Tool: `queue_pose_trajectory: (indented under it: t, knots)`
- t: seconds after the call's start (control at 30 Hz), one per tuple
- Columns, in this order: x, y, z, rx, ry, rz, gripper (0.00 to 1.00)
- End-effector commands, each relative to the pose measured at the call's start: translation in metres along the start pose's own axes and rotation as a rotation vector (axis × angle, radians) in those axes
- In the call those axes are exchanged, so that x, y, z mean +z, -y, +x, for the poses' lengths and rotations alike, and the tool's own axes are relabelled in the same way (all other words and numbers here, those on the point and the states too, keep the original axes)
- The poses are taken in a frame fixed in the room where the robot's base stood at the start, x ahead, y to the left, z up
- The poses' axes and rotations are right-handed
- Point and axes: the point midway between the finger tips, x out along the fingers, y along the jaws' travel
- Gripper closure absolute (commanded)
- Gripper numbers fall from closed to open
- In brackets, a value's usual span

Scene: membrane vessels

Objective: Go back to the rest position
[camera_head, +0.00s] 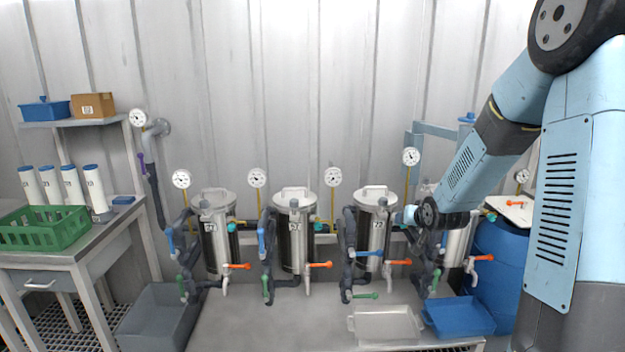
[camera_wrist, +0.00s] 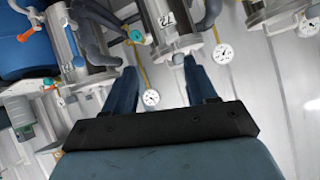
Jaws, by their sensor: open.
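My arm reaches in from the right in the head view, bent down toward the vessels on the right. In the head view the gripper's fingers cannot be made out. In the wrist view my gripper (camera_wrist: 160,85) is open, with its two dark blue fingers apart and nothing between them. Steel membrane vessels stand in a row behind the bench; the vessel marked 72 (camera_head: 374,240) is just left of my wrist, and the rightmost vessel (camera_head: 457,245) is partly hidden behind it. The wrist view is turned over and shows a vessel (camera_wrist: 172,25) beyond the fingers.
Pipes with coloured valve handles (camera_head: 320,265) stick out in front of the vessels. A clear tray (camera_head: 385,338) and a blue tray (camera_head: 458,328) lie on the bench. A blue barrel (camera_head: 497,275) stands at right. A green crate (camera_head: 40,238) and white cartridges (camera_head: 72,185) stand on the left table.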

Motion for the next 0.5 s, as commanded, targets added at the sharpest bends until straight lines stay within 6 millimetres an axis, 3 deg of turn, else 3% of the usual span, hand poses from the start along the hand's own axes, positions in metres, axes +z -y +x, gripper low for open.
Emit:
queue_pose_trajectory:
  t: [0.2,0.5]
  knots:
    - [-0.011,0.014,-0.056,0.068,0.076,-0.080,0.43]
    - [-0.013,0.029,-0.141,0.144,0.180,-0.142,0.43]
